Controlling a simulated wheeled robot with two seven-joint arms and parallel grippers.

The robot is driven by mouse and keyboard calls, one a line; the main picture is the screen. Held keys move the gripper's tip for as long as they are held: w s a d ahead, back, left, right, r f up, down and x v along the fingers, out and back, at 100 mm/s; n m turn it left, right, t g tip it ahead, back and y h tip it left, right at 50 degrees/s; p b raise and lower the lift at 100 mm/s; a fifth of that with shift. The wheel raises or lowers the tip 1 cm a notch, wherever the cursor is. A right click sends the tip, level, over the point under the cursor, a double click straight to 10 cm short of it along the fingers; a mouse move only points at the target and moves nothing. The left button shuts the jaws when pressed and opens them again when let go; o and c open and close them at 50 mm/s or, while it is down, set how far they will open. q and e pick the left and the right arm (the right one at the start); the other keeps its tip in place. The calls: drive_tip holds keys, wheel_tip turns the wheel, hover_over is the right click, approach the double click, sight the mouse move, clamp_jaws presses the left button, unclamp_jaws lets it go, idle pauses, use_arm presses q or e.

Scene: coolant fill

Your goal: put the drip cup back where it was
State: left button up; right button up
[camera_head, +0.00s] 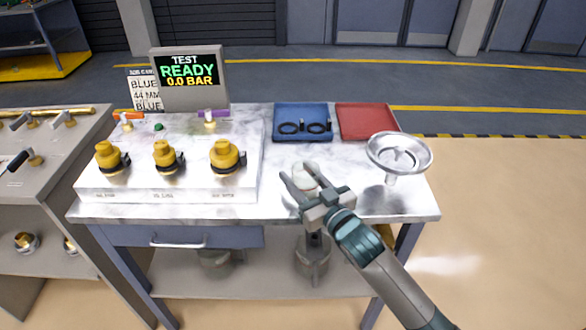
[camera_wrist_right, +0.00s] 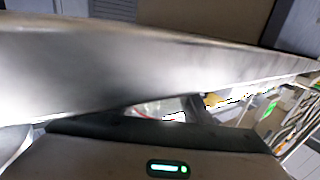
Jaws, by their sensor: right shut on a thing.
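My right gripper (camera_head: 303,188) comes in from the lower right over the front of the bench. My left gripper is in neither view.
A metal funnel-like dish (camera_head: 399,154) stands at the bench's right. A blue tray (camera_head: 303,110) with black rings and a red tray (camera_head: 366,121) lie at the back. A panel with yellow-capped fittings (camera_head: 165,157) fills the left. Bare bench top (camera_head: 277,170) lies left of the cup.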

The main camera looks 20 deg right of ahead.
sight(299, 174)
drive_tip(key=x, duration=0.2)
drive_tip(key=shift+w+r, duration=0.1)
drive_tip(key=shift+w, duration=0.25)
drive_tip(key=shift+w+a+p, duration=0.15)
drive_tip(key=shift+w+p, duration=0.15)
drive_tip(key=shift+w, duration=0.1)
drive_tip(key=shift+s, duration=0.1)
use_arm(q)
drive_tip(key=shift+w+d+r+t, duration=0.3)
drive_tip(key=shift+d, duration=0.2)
use_arm(e)
drive_tip(key=shift+f, duration=0.25)
drive_tip(key=shift+f, duration=0.15)
drive_tip(key=o, duration=1.1)
